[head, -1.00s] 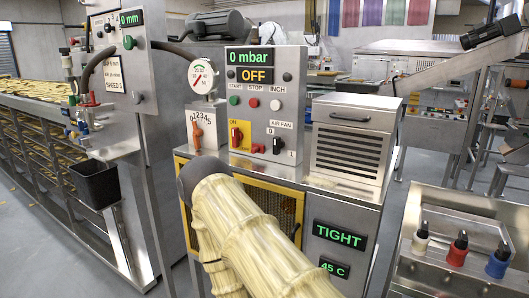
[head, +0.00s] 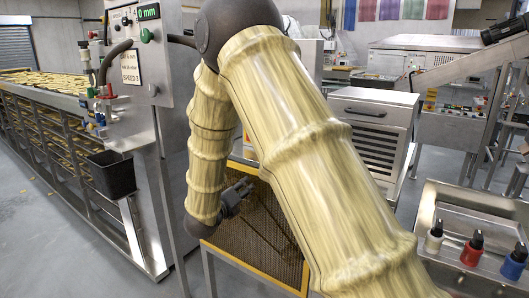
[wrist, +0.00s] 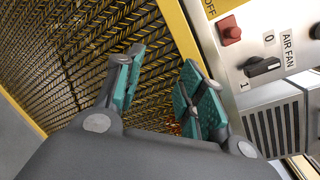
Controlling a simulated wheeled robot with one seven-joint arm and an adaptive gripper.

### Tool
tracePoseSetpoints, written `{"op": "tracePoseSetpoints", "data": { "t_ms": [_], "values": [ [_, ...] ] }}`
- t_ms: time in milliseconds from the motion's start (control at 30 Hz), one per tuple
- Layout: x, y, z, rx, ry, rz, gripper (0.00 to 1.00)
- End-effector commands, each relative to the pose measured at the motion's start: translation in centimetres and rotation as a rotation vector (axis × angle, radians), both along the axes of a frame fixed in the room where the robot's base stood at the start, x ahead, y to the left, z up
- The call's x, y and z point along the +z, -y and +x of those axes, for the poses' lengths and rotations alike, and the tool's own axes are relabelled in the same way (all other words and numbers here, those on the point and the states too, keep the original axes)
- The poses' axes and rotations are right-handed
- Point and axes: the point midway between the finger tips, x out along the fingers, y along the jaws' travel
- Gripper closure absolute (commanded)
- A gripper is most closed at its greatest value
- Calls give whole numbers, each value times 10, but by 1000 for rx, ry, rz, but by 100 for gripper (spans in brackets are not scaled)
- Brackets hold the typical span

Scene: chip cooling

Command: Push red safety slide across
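The red slide (wrist: 229,30) is a small red block on the grey panel in the wrist view, beside the yellow OFF plate (wrist: 214,6). In the head view my arm hides it. My gripper (wrist: 160,68) is open and empty, its two teal-padded fingers apart in front of the yellow-framed mesh guard (wrist: 178,28). The red block lies to the right of and above the fingertips in the wrist view, apart from them. In the head view my gripper (head: 243,189) is low in front of the mesh, partly behind my arm.
A black AIR FAN knob (wrist: 262,67) is close to the red block. A vented metal box (head: 365,130) stands to the right in the head view. A black bin (head: 110,174) hangs at left. Bottles, one red (head: 472,250), stand at the lower right.

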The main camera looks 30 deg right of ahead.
Motion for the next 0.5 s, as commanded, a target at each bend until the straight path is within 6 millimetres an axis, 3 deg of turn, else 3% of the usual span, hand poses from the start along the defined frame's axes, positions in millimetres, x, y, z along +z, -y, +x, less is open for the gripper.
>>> {"op": "tracePoseSetpoints", "data": {
  "t_ms": [33, 100, 200, 333, 500],
  "values": [
    [27, 4, 3, -46, 111, 36, 61],
    [56, 8, 3, -105, 252, 84, 61],
    [88, 13, 1, -167, 410, 137, 61],
    [109, 16, -1, -211, 524, 173, 61],
    [116, 24, 0, -224, 560, 185, 61]
  ]
}}
